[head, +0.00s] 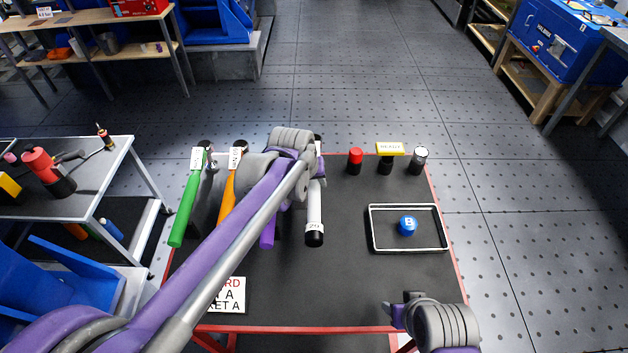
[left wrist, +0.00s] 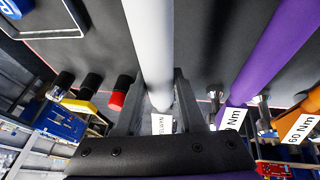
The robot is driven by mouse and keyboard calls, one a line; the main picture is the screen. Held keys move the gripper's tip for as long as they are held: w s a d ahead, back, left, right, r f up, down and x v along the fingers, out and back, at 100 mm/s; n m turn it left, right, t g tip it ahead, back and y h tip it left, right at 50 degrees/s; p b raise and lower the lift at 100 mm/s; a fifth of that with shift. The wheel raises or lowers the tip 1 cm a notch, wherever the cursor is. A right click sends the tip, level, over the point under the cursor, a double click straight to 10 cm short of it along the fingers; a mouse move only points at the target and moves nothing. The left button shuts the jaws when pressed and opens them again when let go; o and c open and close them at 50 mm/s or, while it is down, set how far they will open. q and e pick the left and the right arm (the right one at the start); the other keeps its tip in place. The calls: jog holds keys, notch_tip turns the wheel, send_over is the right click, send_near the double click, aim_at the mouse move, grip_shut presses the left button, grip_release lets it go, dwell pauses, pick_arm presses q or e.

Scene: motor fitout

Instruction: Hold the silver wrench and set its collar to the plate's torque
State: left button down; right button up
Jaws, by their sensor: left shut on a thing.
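The silver wrench (head: 314,205) lies at the right of a row of wrenches on the dark table, its black end with a white marked collar (head: 314,227) towards me. The collar's marking is too small to read surely. My left gripper (head: 302,183) is over its far part. In the left wrist view its fingers (left wrist: 160,85) are shut around the pale shaft (left wrist: 150,40). A white card (head: 232,296) at the table's front left is partly covered by my left arm; no torque value is readable on it. My right gripper (head: 402,312) is at the front right, its fingers unclear.
Green (head: 186,205), orange (head: 228,195) and purple (head: 268,232) wrenches lie to the left. Red (head: 355,160), black (head: 386,166) and silver-topped (head: 418,160) pieces stand at the back by a yellow sign (head: 390,148). A tray (head: 372,230) holds a blue piece (head: 408,225). The table's front middle is clear.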

pick_arm(q)
jog(key=shift+f+b, duration=0.6)
jog(key=shift+f, duration=0.45)
jog(key=c, duration=0.5)
grip_release()
grip_shut()
dwell(1.1)
dwell(0.5)
dwell(1.5)
